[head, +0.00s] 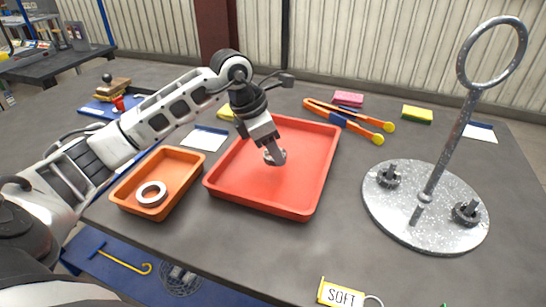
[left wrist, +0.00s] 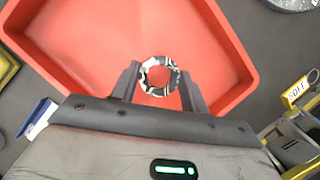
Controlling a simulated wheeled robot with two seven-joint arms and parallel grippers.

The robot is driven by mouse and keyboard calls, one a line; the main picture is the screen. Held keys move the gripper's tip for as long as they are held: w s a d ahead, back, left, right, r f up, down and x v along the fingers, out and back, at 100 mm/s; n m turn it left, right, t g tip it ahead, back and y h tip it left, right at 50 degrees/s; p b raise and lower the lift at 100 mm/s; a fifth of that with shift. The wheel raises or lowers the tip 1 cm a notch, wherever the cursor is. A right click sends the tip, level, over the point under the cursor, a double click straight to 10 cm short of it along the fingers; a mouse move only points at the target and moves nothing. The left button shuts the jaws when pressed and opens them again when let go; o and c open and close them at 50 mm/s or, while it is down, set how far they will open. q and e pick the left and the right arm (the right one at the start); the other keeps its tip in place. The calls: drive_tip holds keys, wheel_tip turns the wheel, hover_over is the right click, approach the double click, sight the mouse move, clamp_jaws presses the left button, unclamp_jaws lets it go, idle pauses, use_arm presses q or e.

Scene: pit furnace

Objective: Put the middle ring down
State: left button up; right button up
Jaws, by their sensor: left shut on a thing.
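My left gripper (head: 271,150) is shut on a small metallic ring (head: 275,158) over the red tray (head: 327,170). In the left wrist view the ring (left wrist: 146,83) sits between the two fingertips (left wrist: 160,78), with mottled dark and bright reflections and red showing through its hole. The fingers point down into the tray; I cannot tell whether the ring touches the tray floor. A larger white ring (head: 142,195) lies in the orange tray (head: 187,157) to the left. My right gripper is not in view.
A round metal plate (head: 400,215) with a tall looped rod (head: 455,140) stands at the right. Orange tongs (head: 350,117) lie behind the red tray near pink and yellow sponges (head: 417,114). Bare table separates tray and plate.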

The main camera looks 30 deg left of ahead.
sight(279, 170)
use_arm(q)
wheel_tip(279, 170, down, 3)
drive_tip(key=shift+w+a+f, duration=0.1)
drive_tip(key=shift+f, duration=0.05)
drive_tip(key=shift+f, duration=0.2)
drive_tip(key=o, duration=1.1)
drive_tip(key=shift+r, duration=0.35)
drive_tip(key=v, duration=1.1)
drive_tip(key=shift+a+r, duration=0.2)
drive_tip(key=shift+r, duration=0.1)
